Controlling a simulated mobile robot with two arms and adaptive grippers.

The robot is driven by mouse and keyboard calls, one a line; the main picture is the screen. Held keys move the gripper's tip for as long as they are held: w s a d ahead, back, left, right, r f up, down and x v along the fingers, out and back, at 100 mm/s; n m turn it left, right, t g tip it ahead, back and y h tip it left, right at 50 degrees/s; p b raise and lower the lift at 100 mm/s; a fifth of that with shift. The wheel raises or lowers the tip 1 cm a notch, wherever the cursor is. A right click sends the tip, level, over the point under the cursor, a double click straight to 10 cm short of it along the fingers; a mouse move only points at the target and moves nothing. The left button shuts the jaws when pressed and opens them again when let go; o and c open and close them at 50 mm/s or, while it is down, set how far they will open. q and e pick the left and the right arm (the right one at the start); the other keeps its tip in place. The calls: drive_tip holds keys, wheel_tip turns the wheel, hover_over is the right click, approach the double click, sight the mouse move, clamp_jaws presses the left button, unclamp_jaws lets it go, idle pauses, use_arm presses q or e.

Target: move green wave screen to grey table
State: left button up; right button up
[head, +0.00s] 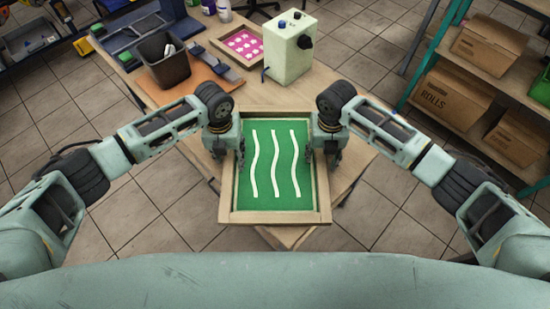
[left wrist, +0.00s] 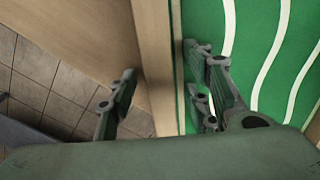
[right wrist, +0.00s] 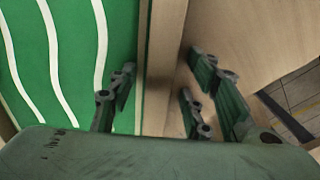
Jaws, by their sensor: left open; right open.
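The green wave screen (head: 262,195) is a wooden frame with a green panel and white wavy lines. I cannot tell whether any finger touches the frame. No grey table is clearly identifiable.
The wooden table (head: 200,95) holds a black bin (head: 165,65), a pale green box with knobs (head: 290,50) and a pink patterned screen (head: 243,45) behind. Shelves with cardboard boxes (head: 448,106) stand at the right. Tiled floor (head: 400,215) is open at both sides.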

use_arm(q)
drive_tip(key=shift+c, duration=0.3)
use_arm(e)
drive_tip(key=shift+c, duration=0.3)
use_arm(q)
clamp_jaws()
use_arm(e)
clamp_jaws()
use_arm(q)
drive_tip(key=shift+r, duration=0.1)
use_arm(e)
drive_tip(key=shift+r, duration=0.1)
